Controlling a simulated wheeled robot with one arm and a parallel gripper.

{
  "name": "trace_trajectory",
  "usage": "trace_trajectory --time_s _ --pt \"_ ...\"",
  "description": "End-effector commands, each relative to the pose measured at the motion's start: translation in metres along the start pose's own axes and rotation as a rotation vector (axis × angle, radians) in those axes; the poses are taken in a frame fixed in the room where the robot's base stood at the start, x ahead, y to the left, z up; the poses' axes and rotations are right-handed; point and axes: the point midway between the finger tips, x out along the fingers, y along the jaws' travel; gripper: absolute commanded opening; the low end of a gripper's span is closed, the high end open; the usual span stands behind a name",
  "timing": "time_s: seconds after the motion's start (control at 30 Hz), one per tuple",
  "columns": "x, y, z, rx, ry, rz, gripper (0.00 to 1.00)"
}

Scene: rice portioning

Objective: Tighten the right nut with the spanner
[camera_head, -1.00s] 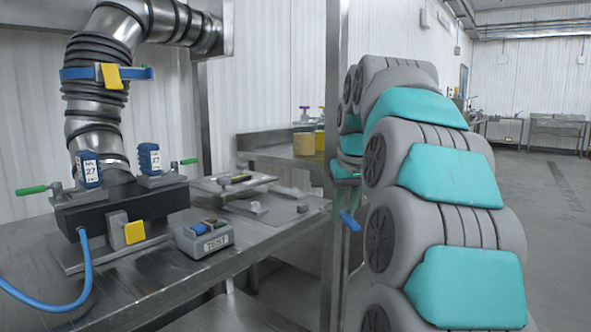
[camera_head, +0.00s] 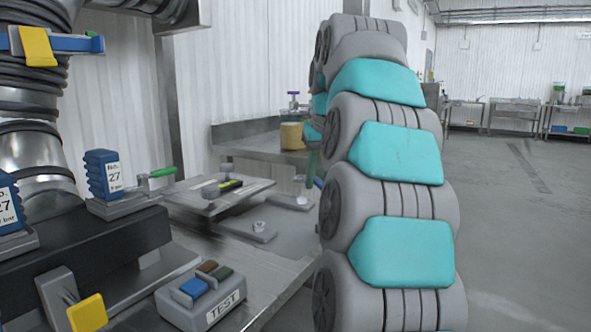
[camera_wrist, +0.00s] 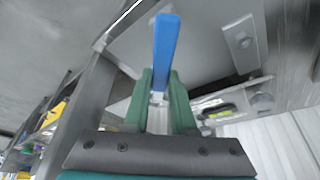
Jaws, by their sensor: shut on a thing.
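My gripper (camera_wrist: 159,92) has two green fingers, shut on a blue-handled tool, which I take to be the spanner (camera_wrist: 165,45). In the head view my arm covers most of the gripper. A small plate with a nut or bolt head (camera_head: 259,227) lies on the metal bench (camera_head: 285,262), and a second one (camera_head: 301,201) lies behind it to the right. One such plate also shows in the wrist view (camera_wrist: 244,43). I see no contact between spanner and nut.
A grey TEST box (camera_head: 203,305) with coloured buttons stands at the bench's front. Blue valve blocks labelled 27 (camera_head: 103,175) and a ribbed metal duct (camera_head: 30,150) are at the left. A yellow container (camera_head: 292,136) stands farther back. Open floor lies right of my arm.

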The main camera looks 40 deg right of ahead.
Motion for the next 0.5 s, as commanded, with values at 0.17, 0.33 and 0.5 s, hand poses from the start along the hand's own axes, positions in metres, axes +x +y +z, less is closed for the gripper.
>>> trace_trajectory --time_s 0.17,0.33,0.5 --pt "0.002 0.0 0.001 0.001 0.001 0.0 0.0" --pt "0.009 0.0 0.005 0.001 -0.001 0.0 0.0" --pt "0.022 0.0 0.01 0.001 -0.001 -0.001 0.0"
